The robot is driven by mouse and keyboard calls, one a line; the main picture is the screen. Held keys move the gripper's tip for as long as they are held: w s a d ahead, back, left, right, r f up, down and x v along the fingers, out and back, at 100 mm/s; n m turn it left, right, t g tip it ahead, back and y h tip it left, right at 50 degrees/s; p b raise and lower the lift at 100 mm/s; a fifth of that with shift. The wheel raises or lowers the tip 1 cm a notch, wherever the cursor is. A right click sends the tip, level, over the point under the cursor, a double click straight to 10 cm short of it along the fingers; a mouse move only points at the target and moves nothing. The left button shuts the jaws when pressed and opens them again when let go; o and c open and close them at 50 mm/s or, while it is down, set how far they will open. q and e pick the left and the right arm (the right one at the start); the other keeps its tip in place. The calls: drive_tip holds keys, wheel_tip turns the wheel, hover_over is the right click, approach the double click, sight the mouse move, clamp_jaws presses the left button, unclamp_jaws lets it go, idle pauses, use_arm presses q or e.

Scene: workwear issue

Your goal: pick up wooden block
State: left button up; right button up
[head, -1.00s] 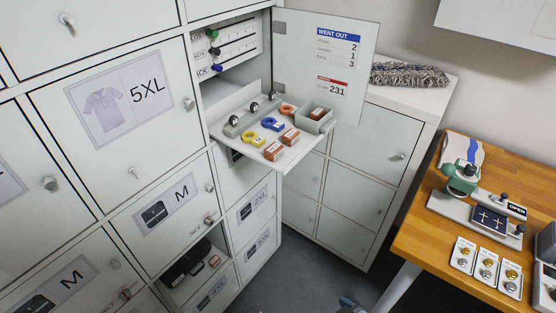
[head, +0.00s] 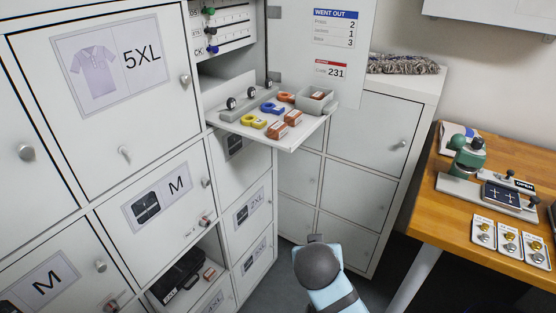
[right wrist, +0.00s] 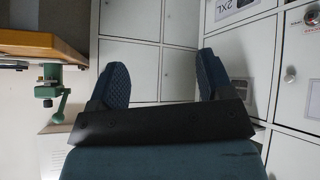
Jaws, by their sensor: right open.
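Several small orange-brown blocks with pale labels, which look like wood, are in the head view. Two sit at the front of the fold-down shelf (head: 225,122), one nearer (head: 277,130) and one behind it (head: 293,117). Another block (head: 318,96) is in a grey open box (head: 329,105) on the shelf's right. One more (head: 209,273) lies in the open lower compartment. My right arm rises at the bottom centre of the head view, below the shelf; its fingers are hidden there. In the right wrist view my right gripper (right wrist: 163,80) is open and empty. My left gripper is not in view.
Yellow rings (head: 252,121) and a blue ring (head: 272,108) share the shelf. An open white door (head: 345,90) stands behind it. A wooden table (head: 435,205) with a green press (head: 468,158) is on the right. Grey floor lies between.

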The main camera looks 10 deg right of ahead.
drive_tip(key=w+a+r+m+t+h, duration=0.25)
drive_tip(key=w+a+r, duration=0.35)
drive_tip(key=w+r, duration=0.45)
drive_tip(key=m+t+h, duration=0.2)
drive_tip(key=t+h, duration=0.1)
drive_tip(key=t, duration=0.1)
approach(276, 128)
drive_tip(key=shift+g, duration=0.25)
drive_tip(key=p+x, duration=0.2)
drive_tip(key=x, duration=0.8)
drive_tip(key=shift+w+a+r, duration=0.1)
drive_tip(key=shift+r, duration=0.1)
drive_tip(key=shift+w+f, duration=0.15)
drive_tip(key=shift+w, duration=0.15)
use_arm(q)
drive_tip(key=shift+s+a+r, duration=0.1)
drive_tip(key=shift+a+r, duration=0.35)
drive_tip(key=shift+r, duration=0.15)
use_arm(e)
drive_tip(key=c, duration=1.1)
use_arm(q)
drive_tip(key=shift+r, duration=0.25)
use_arm(e)
drive_tip(key=shift+c, duration=0.2)
